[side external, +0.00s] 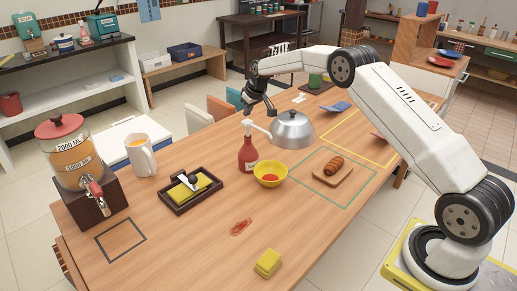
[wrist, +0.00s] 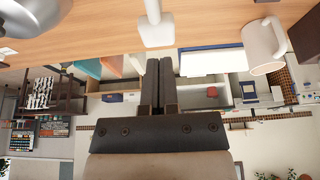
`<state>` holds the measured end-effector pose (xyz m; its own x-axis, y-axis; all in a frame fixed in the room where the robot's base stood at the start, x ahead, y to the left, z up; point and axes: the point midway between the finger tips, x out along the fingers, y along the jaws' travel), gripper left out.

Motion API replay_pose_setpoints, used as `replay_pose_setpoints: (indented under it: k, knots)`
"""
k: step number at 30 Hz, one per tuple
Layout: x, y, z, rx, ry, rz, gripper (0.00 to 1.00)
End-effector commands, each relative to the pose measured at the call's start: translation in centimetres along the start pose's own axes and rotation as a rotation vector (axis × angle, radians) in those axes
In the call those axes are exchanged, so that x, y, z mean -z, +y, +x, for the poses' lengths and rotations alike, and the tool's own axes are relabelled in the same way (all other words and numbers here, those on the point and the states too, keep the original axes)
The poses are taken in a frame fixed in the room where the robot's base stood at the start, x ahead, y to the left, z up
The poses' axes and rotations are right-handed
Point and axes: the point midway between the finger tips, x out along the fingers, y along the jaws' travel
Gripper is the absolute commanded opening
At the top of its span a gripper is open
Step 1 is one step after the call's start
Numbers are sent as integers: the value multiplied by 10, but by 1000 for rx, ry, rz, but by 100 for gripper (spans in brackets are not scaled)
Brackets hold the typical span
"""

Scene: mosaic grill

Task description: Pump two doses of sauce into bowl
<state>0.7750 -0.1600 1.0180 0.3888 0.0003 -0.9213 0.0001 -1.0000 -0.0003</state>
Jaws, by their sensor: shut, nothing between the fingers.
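A red sauce bottle (side external: 248,158) with a white pump head (side external: 249,124) stands upright on the wooden table. The yellow bowl (side external: 270,180) stands right beside it, under the side of the spout, with something red inside. My gripper (side external: 271,109) is above and behind the bottle, close to the pump in the picture. In the wrist view my gripper (wrist: 158,63) has its two dark fingers together and empty. The white pump head (wrist: 155,28) shows just beyond the fingertips. I cannot tell whether they touch. The bottle's red body does not show there.
A silver dome lid (side external: 292,130) stands close behind the bottle. A tray with a yellow block (side external: 191,187), a white mug (side external: 140,156) and a drink dispenser (side external: 75,160) are at left. A board with bread (side external: 334,169) is at right. A red smear (side external: 240,227) lies in front.

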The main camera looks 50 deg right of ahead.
Motion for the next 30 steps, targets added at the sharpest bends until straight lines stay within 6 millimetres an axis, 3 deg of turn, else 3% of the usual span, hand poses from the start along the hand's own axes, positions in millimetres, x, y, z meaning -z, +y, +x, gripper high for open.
replay_pose_setpoints:
  k: [30]
  knots:
    - [-6, 0, 15, 0, 0, -1, 0]
